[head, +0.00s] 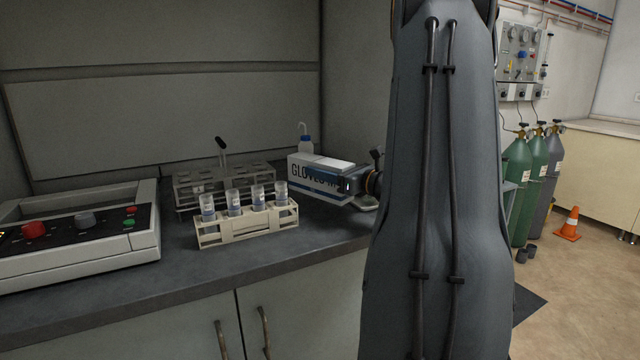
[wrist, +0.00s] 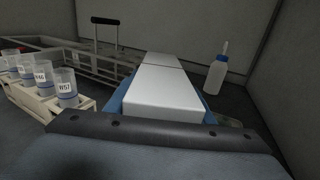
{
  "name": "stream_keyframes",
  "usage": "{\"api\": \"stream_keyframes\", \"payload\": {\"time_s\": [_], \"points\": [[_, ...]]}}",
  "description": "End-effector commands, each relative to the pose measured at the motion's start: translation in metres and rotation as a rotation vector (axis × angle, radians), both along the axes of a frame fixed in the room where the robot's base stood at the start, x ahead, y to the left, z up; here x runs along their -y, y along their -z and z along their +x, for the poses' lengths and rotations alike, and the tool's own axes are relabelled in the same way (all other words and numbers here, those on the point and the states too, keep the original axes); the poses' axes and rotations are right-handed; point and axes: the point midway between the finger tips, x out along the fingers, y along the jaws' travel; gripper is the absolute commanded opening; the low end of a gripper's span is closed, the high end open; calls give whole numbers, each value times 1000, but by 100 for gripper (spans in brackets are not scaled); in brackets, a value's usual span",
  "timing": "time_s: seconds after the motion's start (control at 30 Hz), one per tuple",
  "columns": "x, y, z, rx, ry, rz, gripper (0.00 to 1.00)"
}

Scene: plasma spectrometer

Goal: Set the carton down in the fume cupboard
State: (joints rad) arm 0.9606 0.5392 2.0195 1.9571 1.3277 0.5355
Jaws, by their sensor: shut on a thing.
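The carton, a white box lettered "GLOVES M" (head: 305,176), is at the right end of the dark worktop inside the fume cupboard (head: 160,85). My gripper (head: 345,184) is shut on its near right end. In the wrist view the carton's white top (wrist: 165,90) stretches away from my gripper (wrist: 165,112), with blue finger parts along both sides. The carton looks level and at or just above the worktop; I cannot tell whether its underside touches. My arm hides part of the gripper and the cupboard's right side in the head view.
A cream rack with several labelled vials (head: 247,224) stands left of the carton. A wire rack with a black handle (head: 222,180) is behind it. A wash bottle (head: 306,145) stands close behind the carton. A control box (head: 80,235) is at far left.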

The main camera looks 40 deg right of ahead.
Motion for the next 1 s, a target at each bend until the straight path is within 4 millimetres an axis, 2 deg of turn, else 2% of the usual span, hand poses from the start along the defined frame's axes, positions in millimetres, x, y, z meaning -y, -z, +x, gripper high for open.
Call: {"api": "stream_keyframes", "payload": {"time_s": [0.13, 0.33, 0.7, 0.73, 0.8, 0.83, 1.0], "points": [[0, 10, 0, 1, 0, 0, 16], [0, 36, 0, 0, 0, 1, 16], [0, 41, 0, 1, 0, -2, 16], [0, 41, 0, 0, 0, -1, 52], [0, 41, 0, 0, 0, -1, 64], [0, 41, 0, 0, 0, -1, 67], [0, 41, 0, 0, 0, -1, 67]]}}
